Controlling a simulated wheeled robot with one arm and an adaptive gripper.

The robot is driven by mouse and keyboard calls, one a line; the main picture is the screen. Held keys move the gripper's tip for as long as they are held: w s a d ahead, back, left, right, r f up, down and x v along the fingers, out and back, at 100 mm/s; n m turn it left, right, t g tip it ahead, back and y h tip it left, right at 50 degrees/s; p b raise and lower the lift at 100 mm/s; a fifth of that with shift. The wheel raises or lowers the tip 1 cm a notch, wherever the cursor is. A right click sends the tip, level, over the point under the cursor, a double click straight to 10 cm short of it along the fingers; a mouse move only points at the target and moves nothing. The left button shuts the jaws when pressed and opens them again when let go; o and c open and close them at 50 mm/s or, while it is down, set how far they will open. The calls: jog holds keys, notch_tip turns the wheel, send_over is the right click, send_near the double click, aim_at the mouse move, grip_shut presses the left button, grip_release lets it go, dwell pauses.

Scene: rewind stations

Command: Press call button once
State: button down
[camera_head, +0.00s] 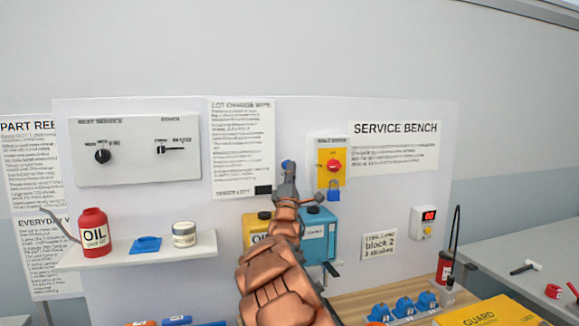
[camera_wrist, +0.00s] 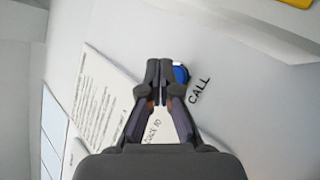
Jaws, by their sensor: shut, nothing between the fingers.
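The call button is a small blue round button (camera_wrist: 181,74) on the white panel, with the word CALL printed beside it in the wrist view. In the head view a blue spot (camera_head: 287,164) shows at the tip of my arm, just above my gripper (camera_head: 287,181). In the wrist view my gripper (camera_wrist: 159,68) is shut and empty, with its fingertips right beside the button and partly covering its left edge. I cannot tell whether the fingertips touch the button or the panel.
A printed sheet (camera_head: 242,140) hangs left of my gripper, and a yellow plate with a red knob (camera_head: 333,166) and blue padlock (camera_head: 334,192) is at right. Yellow and blue (camera_head: 318,237) containers stand below, behind my arm. A shelf (camera_head: 140,252) holds a red oil bottle (camera_head: 94,232).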

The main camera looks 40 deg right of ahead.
jog(key=shift+w+d, duration=0.2)
jog(key=shift+w, duration=0.2)
jog(key=shift+w+d+p, duration=0.2)
jog(key=shift+w+p, duration=0.15)
jog(key=shift+p, duration=0.05)
dwell(0.8)
jog(key=shift+a, duration=0.1)
jog(key=shift+s+a+b, duration=0.3)
jog(key=shift+s+b, duration=0.25)
jog(key=shift+s, duration=0.15)
jog(key=shift+s, duration=0.1)
jog(key=s+a+b, duration=0.1)
jog(key=s, duration=0.1)
jog(key=s+a+b, duration=0.1)
jog(key=s, duration=0.1)
jog(key=shift+s+a+b, duration=0.1)
jog(key=shift+a+b, duration=0.1)
jog(key=shift+b, duration=0.1)
